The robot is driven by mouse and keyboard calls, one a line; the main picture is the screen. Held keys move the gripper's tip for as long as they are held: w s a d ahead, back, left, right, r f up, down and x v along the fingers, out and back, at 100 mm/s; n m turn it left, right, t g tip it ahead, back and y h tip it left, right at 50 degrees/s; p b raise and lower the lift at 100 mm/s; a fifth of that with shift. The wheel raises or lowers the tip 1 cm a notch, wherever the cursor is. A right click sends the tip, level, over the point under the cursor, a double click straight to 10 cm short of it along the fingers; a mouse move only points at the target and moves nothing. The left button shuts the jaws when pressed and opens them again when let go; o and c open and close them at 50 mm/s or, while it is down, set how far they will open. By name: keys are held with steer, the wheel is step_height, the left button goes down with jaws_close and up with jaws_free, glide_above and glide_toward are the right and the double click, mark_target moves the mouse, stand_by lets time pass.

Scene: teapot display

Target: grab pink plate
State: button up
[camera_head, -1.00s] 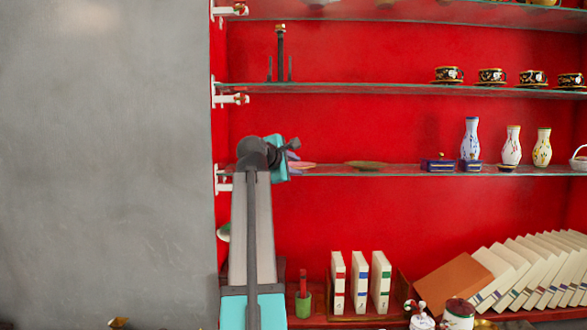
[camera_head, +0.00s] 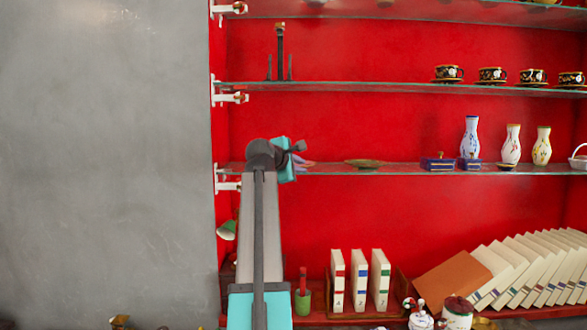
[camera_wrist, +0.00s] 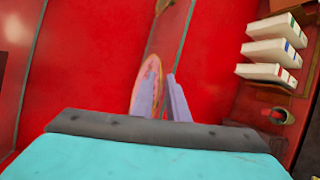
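The pink plate (camera_wrist: 152,70) lies on the middle glass shelf and shows nearly edge-on in the wrist view. In the head view only a small part of the pink plate (camera_head: 308,164) shows beside my gripper (camera_head: 299,160). In the wrist view the two lilac fingers of my gripper (camera_wrist: 161,100) stand apart. The plate's near part is at the left finger and partly hidden by it. I cannot tell whether the plate touches a finger. A gap shows between the plate and the right finger.
A greenish plate (camera_head: 364,163) lies farther right on the same glass shelf (camera_head: 400,171). Vases (camera_head: 471,138) and blue boxes (camera_head: 438,164) stand beyond it. Another shelf (camera_head: 370,88) is above. A grey wall (camera_head: 105,160) is left.

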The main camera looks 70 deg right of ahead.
jaws_close()
steer(key=shift+r, duration=0.1)
steer(key=s+a+r+b, duration=0.1)
steer(key=s+a+r, duration=0.1)
steer(key=a, duration=0.5)
steer(key=s+a+r+b, duration=0.2)
steer(key=s+a, duration=0.1)
steer(key=a, duration=0.5)
steer(key=shift+s+r, duration=0.25)
steer(key=shift+r, duration=0.15)
stand_by(0.8)
